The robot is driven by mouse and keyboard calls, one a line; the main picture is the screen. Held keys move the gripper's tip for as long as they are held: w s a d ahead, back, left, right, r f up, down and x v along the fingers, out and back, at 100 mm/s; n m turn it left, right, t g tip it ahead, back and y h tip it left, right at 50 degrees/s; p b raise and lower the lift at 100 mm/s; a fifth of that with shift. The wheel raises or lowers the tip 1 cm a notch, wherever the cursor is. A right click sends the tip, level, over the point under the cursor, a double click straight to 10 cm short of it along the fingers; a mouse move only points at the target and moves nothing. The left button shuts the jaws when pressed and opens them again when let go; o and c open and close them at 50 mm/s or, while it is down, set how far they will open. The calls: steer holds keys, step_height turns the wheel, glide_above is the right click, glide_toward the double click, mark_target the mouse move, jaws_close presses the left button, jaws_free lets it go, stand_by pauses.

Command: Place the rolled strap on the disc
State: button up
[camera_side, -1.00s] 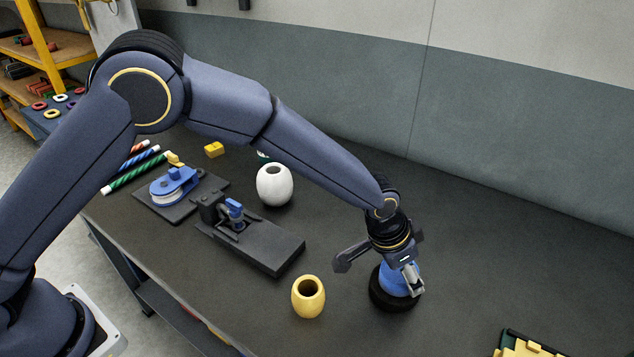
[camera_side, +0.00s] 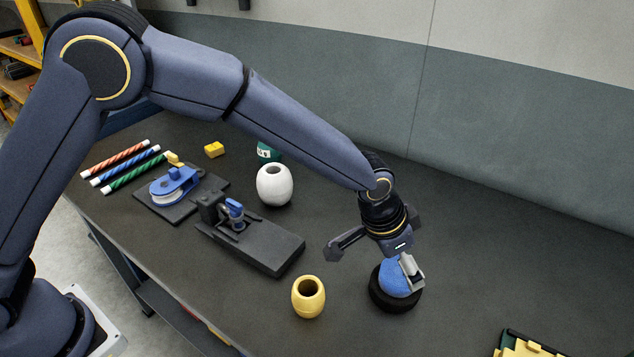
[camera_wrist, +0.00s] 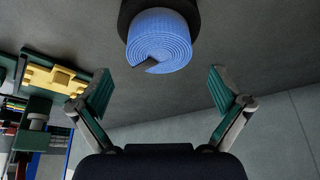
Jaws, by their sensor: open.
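The rolled strap (camera_side: 394,284) is a blue coil that rests on the black round disc (camera_side: 381,303), right of centre on the bench in the side view. In the wrist view the strap (camera_wrist: 160,38) shows its spiral face, with part of the black disc (camera_wrist: 125,16) around it at the top edge. My gripper (camera_side: 375,264) is open above the strap. One fingertip overlaps the strap in the side view. In the wrist view my gripper (camera_wrist: 161,92) has both fingers spread wide with nothing between them, and the strap lies beyond the fingertips.
A yellow pot (camera_side: 308,298) stands left of the disc. A black clamp fixture (camera_side: 260,245), a white vase (camera_side: 274,186) and a blue pulley on a plate (camera_side: 174,186) stand farther left. A yellow and green item (camera_side: 530,345) lies at bottom right. The bench right of the disc is clear.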

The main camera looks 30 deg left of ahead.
steer(key=v, duration=0.8)
steer(key=s+a+r+n+t+y, duration=0.1)
steer(key=s+a+r+n, duration=0.15)
steer(key=a+r, duration=0.55)
steer(key=s+a+r+n, duration=0.1)
steer(key=s+a+r, duration=0.25)
steer(key=a, duration=0.85)
steer(key=s+a+n+t+y, duration=0.1)
steer(key=s+a+n, duration=0.3)
steer(key=s+a, duration=0.8)
steer(key=s, duration=0.3)
steer(key=shift+a+y, duration=0.35)
steer(key=shift+y, duration=0.05)
